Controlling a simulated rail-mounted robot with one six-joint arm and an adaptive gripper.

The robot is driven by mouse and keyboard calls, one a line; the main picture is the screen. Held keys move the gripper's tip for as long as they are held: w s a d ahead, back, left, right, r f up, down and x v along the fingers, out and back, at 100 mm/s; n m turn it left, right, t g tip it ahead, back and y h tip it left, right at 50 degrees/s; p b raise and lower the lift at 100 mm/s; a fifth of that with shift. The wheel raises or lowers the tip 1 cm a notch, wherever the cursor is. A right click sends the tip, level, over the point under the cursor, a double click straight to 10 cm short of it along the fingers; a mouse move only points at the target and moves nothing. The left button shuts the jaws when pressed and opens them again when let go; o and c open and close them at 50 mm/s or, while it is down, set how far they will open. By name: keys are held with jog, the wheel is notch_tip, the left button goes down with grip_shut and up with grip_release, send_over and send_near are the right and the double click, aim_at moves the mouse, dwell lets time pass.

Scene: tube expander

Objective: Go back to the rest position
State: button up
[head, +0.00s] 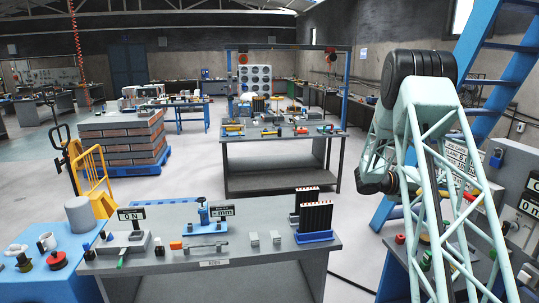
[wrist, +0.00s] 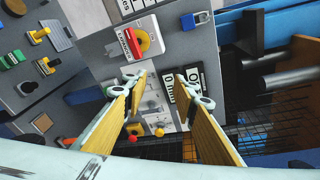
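My gripper (wrist: 163,82) is open in the wrist view, its two yellow-padded fingers well apart with nothing between them. A red knob (wrist: 131,140) and a yellow knob (wrist: 160,132) show beyond and between the fingers. In the head view my pale green lattice arm stands folded at the right, and the gripper's fingers cannot be made out there.
A workbench (head: 215,262) with gauges, small parts and a rack of dark tubes (head: 315,217) stands in front. Blue stairs (head: 508,75) rise behind my arm. A second bench (head: 280,142) and a brick-loaded pallet (head: 122,138) stand farther back. Open floor lies between them.

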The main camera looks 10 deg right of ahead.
jog(key=s+a+r+m+y+b, duration=0.35)
jog(key=s+a+m, duration=0.45)
jog(key=a, duration=0.5)
jog(key=s+a+r+m+y+b, duration=0.25)
jog(key=s+a+r+m, duration=0.3)
jog(key=s+a, duration=0.65)
jog(key=s+a+f+m+t+y+b, duration=0.2)
jog(key=s+a+m, duration=0.3)
jog(key=a, duration=0.8)
jog(key=s+a+f+m+t+y+b, duration=0.2)
jog(key=s+a+f+m+y+b, duration=0.1)
jog(key=s+a, duration=0.8)
jog(key=s+a+f+m+t+y+b, duration=0.2)
jog(key=s+a+m+y, duration=0.3)
jog(key=a, duration=1.1)
jog(key=shift+s+f+m+t, duration=0.35)
jog(key=shift+s+m+t, duration=0.15)
jog(key=shift+s+m, duration=0.85)
jog(key=shift+s, duration=0.1)
jog(key=shift+d+f+b, duration=0.1)
jog(key=shift+f+b, duration=0.85)
jog(key=shift+b, duration=0.05)
notch_tip(320, 180, down, 12)
jog(key=b, duration=1.1)
jog(key=shift+r, duration=0.25)
